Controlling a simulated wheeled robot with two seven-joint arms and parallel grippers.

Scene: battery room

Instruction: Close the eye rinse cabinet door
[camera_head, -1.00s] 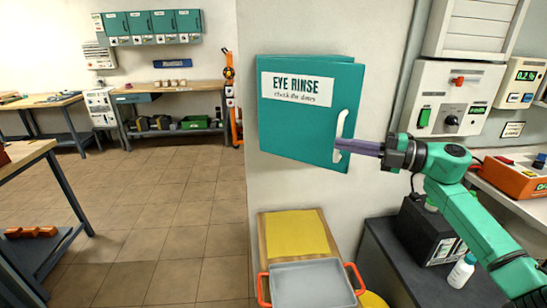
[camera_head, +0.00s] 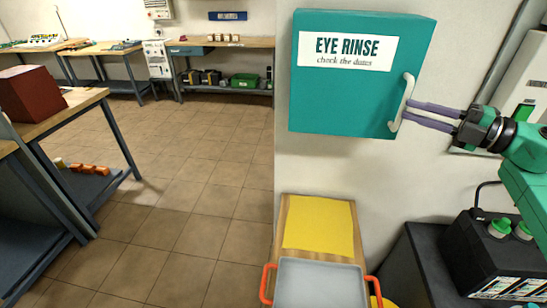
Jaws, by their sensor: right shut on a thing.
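The eye rinse cabinet (camera_head: 320,100) is a teal box on the pale wall, right of the middle. Its door carries a white label (camera_head: 347,50) reading "EYE RINSE, check the dates". The door looks nearly flush with the cabinet body, and I see no clear gap. A white curved handle (camera_head: 403,103) stands on the door's right side. My right gripper (camera_head: 408,113) reaches in from the right, with its purple fingers shut on the handle. Its fingertips are partly hidden by the handle. My left gripper is not in view.
Below the cabinet are a yellow sheet (camera_head: 318,226) on a wooden board and a grey tray (camera_head: 320,284) with orange handles. A black battery (camera_head: 490,255) stands at the lower right. A bench with a red box (camera_head: 28,99) is at left. The tiled floor between is open.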

